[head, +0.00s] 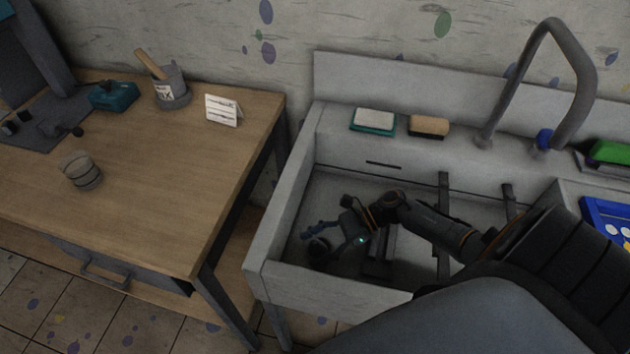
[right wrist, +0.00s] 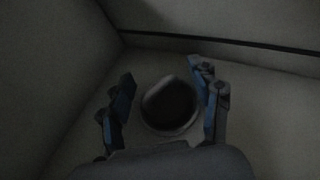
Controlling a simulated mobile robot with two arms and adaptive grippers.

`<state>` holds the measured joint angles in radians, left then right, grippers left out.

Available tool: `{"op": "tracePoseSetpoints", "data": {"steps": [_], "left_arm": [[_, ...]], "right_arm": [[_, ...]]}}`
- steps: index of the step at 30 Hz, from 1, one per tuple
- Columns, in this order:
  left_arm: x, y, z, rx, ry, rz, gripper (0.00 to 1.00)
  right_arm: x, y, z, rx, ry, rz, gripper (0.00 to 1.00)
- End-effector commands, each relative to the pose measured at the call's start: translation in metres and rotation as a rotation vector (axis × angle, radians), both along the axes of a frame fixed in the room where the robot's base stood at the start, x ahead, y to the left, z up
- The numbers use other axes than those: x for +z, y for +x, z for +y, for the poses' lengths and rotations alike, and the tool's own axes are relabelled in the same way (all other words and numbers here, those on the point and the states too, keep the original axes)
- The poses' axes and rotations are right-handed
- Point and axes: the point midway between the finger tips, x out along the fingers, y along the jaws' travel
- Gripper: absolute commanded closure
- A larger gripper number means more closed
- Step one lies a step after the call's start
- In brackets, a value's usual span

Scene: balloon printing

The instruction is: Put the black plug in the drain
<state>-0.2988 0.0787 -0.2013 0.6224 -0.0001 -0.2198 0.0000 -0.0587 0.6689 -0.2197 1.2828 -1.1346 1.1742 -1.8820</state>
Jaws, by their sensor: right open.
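My right gripper (head: 318,238) is low inside the left part of the grey sink (head: 262,255), pointing down and left. In the right wrist view the gripper (right wrist: 165,100) is open, with a blue-padded finger on each side and nothing held between them. A dark round shape with a paler rim (right wrist: 170,106) lies on the sink floor between the fingers, apart from both. It also shows as a black round form beside the gripper in the head view (head: 319,249). I cannot tell whether it is the black plug seated in the drain or the open drain itself. My left gripper is out of view.
The sink walls stand close around my right arm, and dark bars (head: 443,225) cross the basin to the right. A tall faucet (head: 548,60), a white-and-teal sponge (head: 373,120) and a tan block (head: 429,126) are on the back ledge. A wooden table (head: 150,180) stands left.

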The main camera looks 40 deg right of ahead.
Motion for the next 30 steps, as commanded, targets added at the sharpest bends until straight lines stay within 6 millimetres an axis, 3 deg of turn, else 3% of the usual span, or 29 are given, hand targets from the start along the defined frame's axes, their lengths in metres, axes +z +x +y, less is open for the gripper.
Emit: {"op": "tracePoseSetpoints", "data": {"steps": [9,15,21,30], "left_arm": [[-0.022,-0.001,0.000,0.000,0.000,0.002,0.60],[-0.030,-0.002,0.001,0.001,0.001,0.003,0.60],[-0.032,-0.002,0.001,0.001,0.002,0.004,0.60],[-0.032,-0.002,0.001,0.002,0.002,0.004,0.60]], "right_arm": [[0.022,-0.018,-0.061,-0.001,-0.006,0.001,0.37],[0.037,-0.027,-0.092,-0.001,-0.004,0.001,0.37],[0.045,-0.031,-0.106,-0.001,-0.001,-0.001,0.37],[0.046,-0.031,-0.107,-0.001,0.000,-0.001,0.37]]}}
